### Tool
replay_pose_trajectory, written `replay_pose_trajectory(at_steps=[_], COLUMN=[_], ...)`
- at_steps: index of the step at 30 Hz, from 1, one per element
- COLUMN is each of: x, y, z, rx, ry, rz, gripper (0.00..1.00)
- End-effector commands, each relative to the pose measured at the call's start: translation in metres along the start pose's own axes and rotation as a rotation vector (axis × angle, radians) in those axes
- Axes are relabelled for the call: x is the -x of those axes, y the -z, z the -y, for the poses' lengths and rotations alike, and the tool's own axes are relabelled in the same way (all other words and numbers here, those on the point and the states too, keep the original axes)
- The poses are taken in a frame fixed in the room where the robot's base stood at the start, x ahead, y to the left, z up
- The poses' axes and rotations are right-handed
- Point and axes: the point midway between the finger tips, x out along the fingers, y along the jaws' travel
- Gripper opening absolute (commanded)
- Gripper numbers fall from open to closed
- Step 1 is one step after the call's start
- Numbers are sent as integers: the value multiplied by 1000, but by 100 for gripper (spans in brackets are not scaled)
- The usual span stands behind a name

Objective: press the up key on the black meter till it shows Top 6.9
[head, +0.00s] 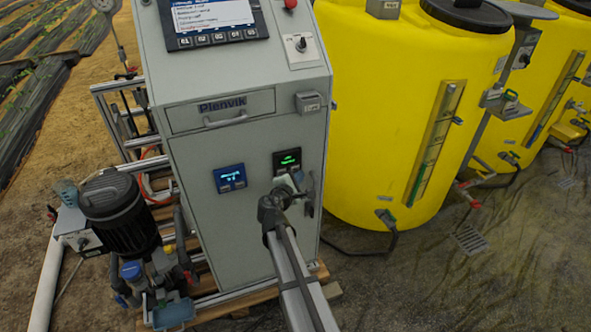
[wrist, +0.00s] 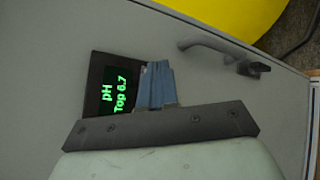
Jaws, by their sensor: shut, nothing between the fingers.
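The black meter (head: 287,160) is set in the front of the grey cabinet, right of a blue meter (head: 229,178). In the wrist view the black meter (wrist: 98,88) appears turned on its side, and its green text reads "pH" and "Top 6.7". My gripper (wrist: 156,68) has its blue-grey fingers shut with nothing between them. The fingertips lie over the key side of the meter and hide its keys. I cannot tell whether they touch a key. In the head view my gripper (head: 285,180) is just below the black meter, partly hidden by my arm.
A grey handle (wrist: 215,45) and a black latch (wrist: 252,68) stick out from the cabinet close to the meter. A large screen (head: 215,18) is at the cabinet top, above a drawer (head: 222,112). Yellow tanks (head: 375,100) stand right; a black pump motor (head: 115,205) stands left.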

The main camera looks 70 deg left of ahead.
Motion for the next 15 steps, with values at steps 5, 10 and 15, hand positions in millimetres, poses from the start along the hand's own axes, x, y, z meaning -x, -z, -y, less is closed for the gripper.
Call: replay_pose_trajectory(at_steps=[5, 10, 15], x=[-3, -6, -6], y=[2, 4, 4], z=[-2, -4, -4], rx=[0, 0, 0], ry=[0, 0, 0], rz=[0, 0, 0], gripper=[0, 0, 0])
